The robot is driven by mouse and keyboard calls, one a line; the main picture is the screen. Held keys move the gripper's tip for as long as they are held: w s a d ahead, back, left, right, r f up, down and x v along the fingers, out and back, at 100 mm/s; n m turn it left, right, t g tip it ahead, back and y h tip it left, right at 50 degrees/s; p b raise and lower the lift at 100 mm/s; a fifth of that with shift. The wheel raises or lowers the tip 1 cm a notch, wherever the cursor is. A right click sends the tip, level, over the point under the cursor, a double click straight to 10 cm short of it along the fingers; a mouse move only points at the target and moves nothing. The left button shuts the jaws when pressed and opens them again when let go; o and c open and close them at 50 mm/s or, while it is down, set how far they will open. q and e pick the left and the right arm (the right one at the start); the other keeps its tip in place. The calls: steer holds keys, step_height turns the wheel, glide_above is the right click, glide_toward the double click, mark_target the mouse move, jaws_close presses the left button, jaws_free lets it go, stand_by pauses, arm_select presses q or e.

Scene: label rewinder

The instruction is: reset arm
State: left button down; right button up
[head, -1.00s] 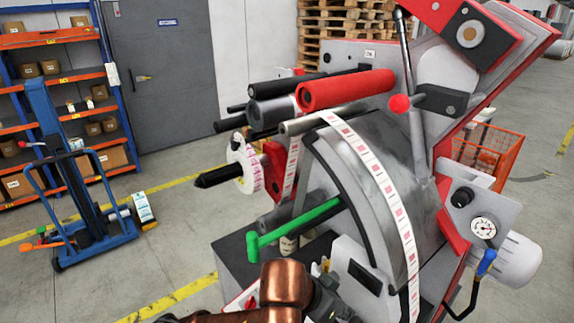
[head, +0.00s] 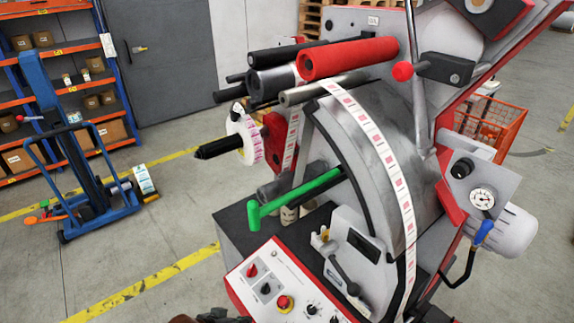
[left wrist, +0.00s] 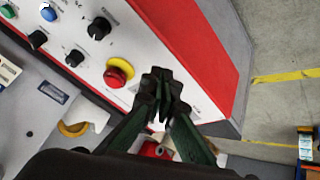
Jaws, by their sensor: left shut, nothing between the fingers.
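My left gripper (left wrist: 163,90) is shut and empty in the left wrist view, its dark fingertips together in front of the machine's control panel (left wrist: 160,40). A red emergency button with a yellow collar (left wrist: 117,73) shows just left of the fingertips; I cannot tell the gap in depth. In the head view only the top of my left gripper (head: 214,315) shows at the bottom edge, below and left of the panel (head: 262,262). The label rewinder (head: 380,150) stands with its label strip running over the curved plate. My right gripper is not in view.
A blue lift truck (head: 85,170) and shelves stand at the left. The floor (head: 150,240) left of the machine is clear.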

arm_select(q)
steer(key=s+a+f+n+g+y, duration=0.1)
steer(key=s+a+f+y, duration=0.1)
steer(key=s+a+f, duration=0.4)
steer(key=s+a+f+n+g+y, duration=0.1)
steer(key=s+a+f+y, duration=0.15)
steer(key=s+a, duration=0.65)
steer(key=s+a+f+n+g+y, duration=0.1)
steer(key=s+a+f+y, duration=0.1)
steer(key=s+a+f, duration=0.4)
steer(key=s+f+g, duration=0.1)
steer(key=s+f, duration=0.2)
steer(key=f, duration=2.5)
steer(key=s+f+m+g+h, duration=0.1)
steer(key=s+f, duration=1.6)
steer(key=s, duration=0.2)
steer(key=shift+s, duration=0.15)
steer(key=shift+f, duration=0.1)
